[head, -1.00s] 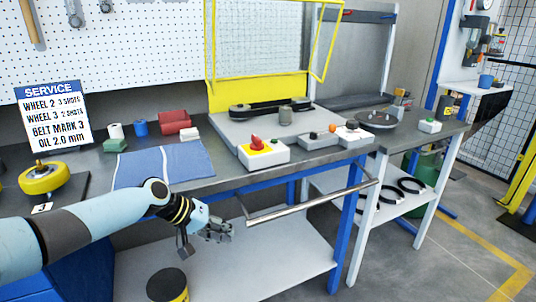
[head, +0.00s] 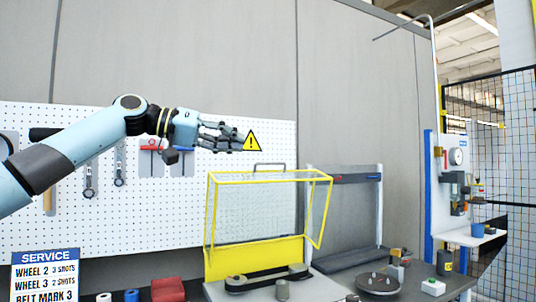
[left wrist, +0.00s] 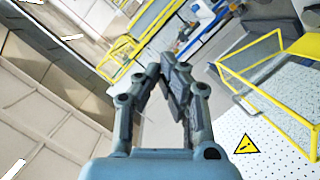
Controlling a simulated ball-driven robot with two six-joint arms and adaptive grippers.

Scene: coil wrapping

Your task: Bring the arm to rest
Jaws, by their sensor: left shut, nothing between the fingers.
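My left gripper (head: 222,138) is in the head view, raised in front of the pegboard's upper part. Its arm comes in from the left and is stretched out to the right. The fingers are closed together and hold nothing. In the left wrist view the gripper (left wrist: 172,75) shows its fingertips close together, with nothing between them. My right gripper is not in either view.
The white pegboard (head: 60,225) with hanging tools stands behind the arm. A yellow mesh guard (head: 270,178) rises over the belt unit (head: 265,280) right of and below the gripper. A yellow warning sign (head: 251,142) appears beside the fingertips. Open space lies above the arm.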

